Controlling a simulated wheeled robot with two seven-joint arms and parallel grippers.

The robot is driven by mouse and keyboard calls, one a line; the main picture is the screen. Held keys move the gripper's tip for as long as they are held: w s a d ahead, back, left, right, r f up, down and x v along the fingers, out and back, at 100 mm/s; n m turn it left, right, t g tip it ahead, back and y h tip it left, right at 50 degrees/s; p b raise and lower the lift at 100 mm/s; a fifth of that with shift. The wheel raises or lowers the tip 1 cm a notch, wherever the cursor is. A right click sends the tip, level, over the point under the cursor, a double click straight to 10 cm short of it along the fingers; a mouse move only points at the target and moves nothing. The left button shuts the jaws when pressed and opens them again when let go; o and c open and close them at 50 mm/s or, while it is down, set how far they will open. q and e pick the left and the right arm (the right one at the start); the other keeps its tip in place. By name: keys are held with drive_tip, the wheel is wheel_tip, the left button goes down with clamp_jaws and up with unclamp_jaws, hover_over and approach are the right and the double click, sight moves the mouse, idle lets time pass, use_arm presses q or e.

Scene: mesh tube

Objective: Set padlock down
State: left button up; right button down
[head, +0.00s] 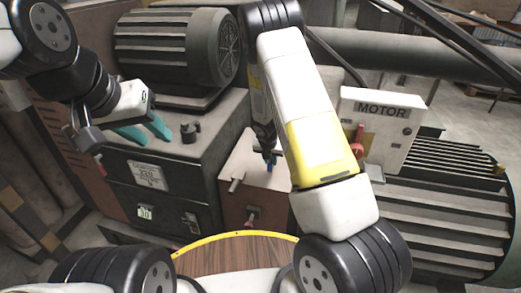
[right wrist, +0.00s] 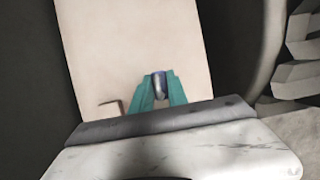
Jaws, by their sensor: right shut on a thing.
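The padlock (right wrist: 160,86) shows in the right wrist view as a small dark blue-grey piece between the two teal fingers of my right gripper (right wrist: 161,92). The right gripper is shut on it, above a plain beige surface (right wrist: 135,45). In the head view my right gripper (head: 268,155) points down over the beige top of a box (head: 240,158); a small blue bit shows at its tips. Whether the padlock touches the surface I cannot tell. My left gripper (head: 145,131) is open and empty, with teal fingers apart, above the dark cabinet at the left.
A dark knob (head: 189,132) stands on the cabinet (head: 205,160). A MOTOR panel (head: 383,125) with a red handle stands right of my right arm. A round wooden top (head: 235,255) lies in front.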

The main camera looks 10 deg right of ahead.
drive_tip(key=w, duration=0.1)
drive_tip(key=w+a, duration=0.1)
drive_tip(key=w, duration=0.1)
drive_tip(key=shift+a+f, duration=0.1)
drive_tip(key=shift+f, duration=1.8)
drive_tip(key=c, duration=1.3)
unclamp_jaws()
